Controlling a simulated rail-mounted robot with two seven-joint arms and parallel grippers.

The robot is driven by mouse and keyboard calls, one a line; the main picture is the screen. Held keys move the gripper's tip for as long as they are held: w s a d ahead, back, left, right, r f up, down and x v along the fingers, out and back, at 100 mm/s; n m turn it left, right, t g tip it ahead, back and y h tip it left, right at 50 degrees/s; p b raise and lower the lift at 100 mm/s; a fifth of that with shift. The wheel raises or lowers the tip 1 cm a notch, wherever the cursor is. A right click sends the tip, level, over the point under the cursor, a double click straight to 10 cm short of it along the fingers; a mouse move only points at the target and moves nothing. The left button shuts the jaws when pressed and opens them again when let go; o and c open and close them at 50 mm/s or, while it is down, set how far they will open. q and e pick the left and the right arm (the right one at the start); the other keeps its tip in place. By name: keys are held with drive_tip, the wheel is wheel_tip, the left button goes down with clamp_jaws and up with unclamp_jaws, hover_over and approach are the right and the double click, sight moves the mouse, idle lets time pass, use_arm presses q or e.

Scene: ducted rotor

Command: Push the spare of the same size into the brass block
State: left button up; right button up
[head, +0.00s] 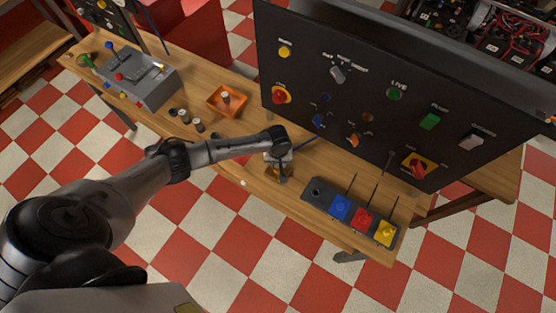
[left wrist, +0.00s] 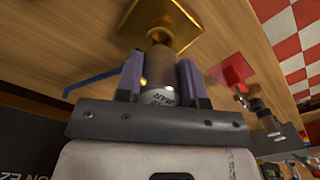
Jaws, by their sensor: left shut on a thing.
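The brass block (head: 279,172) stands on the bench near its front edge in the head view, partly hidden by my left gripper (head: 283,158). In the left wrist view the brass block (left wrist: 186,18) is at the top. My left gripper (left wrist: 160,82) is shut on a dark cylindrical spare (left wrist: 159,68) with a pale, lettered end, between two purple fingers. The spare's far end is at the brass block's raised middle; I cannot tell how far in it sits. Several other dark cylinders (head: 198,125) stand on the bench left of the block. My right gripper is not in view.
An orange tray (head: 214,108) holding a small cylinder lies behind the gripper. A black upright panel (head: 330,110) with knobs rises close behind. A dark strip with blue, red and yellow blocks (head: 361,219) lies right. A grey control box (head: 150,88) stands left.

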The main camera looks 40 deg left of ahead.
use_arm(q)
drive_tip(key=shift+f, duration=0.25)
idle(0.6)
drive_tip(key=shift+f, duration=0.15)
drive_tip(key=shift+f+b, duration=0.3)
drive_tip(key=shift+f, duration=0.05)
drive_tip(key=shift+f, duration=0.35)
drive_tip(key=shift+f+b, duration=0.35)
drive_tip(key=o, duration=1)
wheel_tip(320, 180, up, 14)
drive_tip(key=shift+f+p, duration=0.1)
drive_tip(key=shift+p, duration=0.55)
